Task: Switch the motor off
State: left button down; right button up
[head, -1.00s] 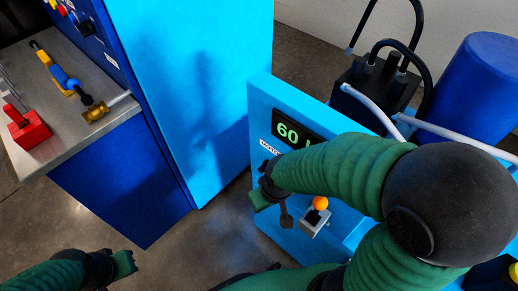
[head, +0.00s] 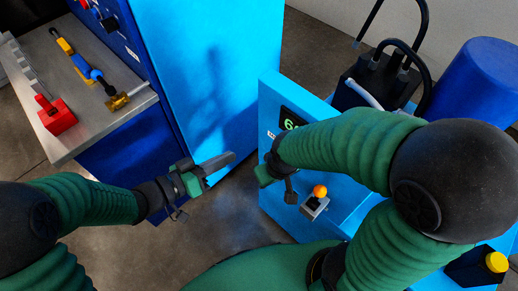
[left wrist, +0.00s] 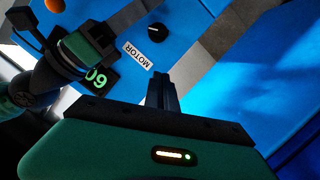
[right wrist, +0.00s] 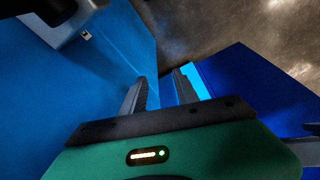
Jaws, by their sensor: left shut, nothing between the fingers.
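The blue motor box (head: 300,222) stands right of centre in the head view. In the left wrist view its black knob (left wrist: 157,32) sits beside the white MOTOR label (left wrist: 138,55), near the green digits (left wrist: 97,76). In the head view the knob is hidden and my right arm partly covers the display (head: 290,122). My left gripper (head: 228,158) is shut and empty, left of the box and apart from it. In the left wrist view its fingers (left wrist: 162,92) point towards the label and knob. My right gripper (right wrist: 163,90) is open and empty, in front of the box.
An orange-ball lever (head: 319,191) sticks out of the box. A tall light-blue cabinet (head: 210,80) stands behind the left gripper. A blue drum (head: 472,80) and hoses are at the back right.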

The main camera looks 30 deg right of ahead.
pick_arm(q)
jog(key=shift+s+d, duration=0.15)
jog(key=b+x, duration=0.4)
jog(key=x, duration=0.5)
jog(key=shift+d+f, duration=0.15)
jog(key=shift+f, duration=0.05)
jog(key=s+f+b, duration=0.1)
jog(key=d+f+b, duration=0.1)
jog(key=f, duration=0.1)
jog(key=shift+s+d, duration=0.2)
jog(key=shift+s, duration=0.15)
